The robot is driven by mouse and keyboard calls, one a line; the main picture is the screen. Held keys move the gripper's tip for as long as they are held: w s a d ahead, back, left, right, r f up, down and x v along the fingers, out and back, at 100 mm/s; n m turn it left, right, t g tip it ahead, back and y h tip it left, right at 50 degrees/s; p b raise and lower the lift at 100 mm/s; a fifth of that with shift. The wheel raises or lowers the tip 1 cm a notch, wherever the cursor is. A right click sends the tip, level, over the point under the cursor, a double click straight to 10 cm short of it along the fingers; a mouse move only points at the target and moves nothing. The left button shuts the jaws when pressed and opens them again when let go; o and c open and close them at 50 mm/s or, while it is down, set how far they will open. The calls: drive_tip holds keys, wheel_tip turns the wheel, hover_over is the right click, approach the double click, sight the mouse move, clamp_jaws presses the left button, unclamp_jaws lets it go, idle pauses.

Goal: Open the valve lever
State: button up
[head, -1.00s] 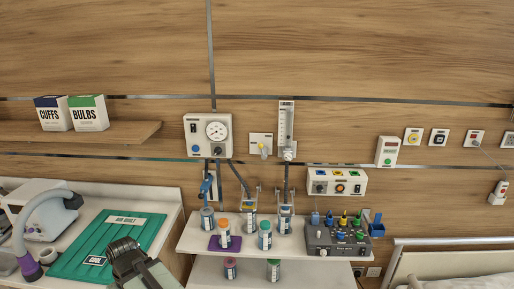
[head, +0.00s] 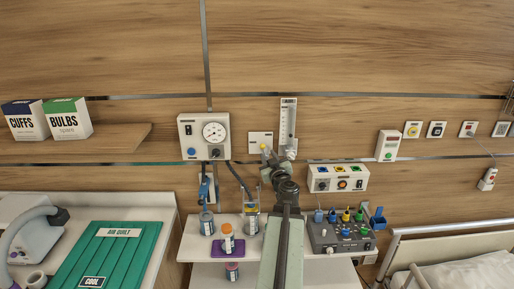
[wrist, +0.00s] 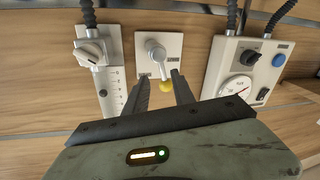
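The valve lever (wrist: 160,66) sits on a white square wall plate (wrist: 174,43). It is a pale lever with a yellow tip (wrist: 165,86), slanting from its pivot. In the head view the plate (head: 256,137) is between the gauge box and the flowmeter, and my arm partly covers it from below. My gripper (wrist: 161,84) is open and empty, its two dark fingers pointing at the plate. The yellow tip shows between the fingertips in the wrist view. I cannot tell whether the fingers reach around it or stop just short.
The gauge box (head: 205,138) and the flowmeter (head: 288,125) flank the plate closely. Below are a shelf (head: 198,236) with several bottles, a control box (head: 340,236) and a socket panel (head: 338,178). A green quilt pack (head: 105,255) lies on the left counter.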

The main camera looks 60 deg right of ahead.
sight(264, 151)
drive_tip(key=x, duration=0.8)
drive_tip(key=shift+w+a+f, duration=0.1)
drive_tip(key=shift+w+a, duration=0.1)
drive_tip(key=shift+a, duration=0.05)
clamp_jaws()
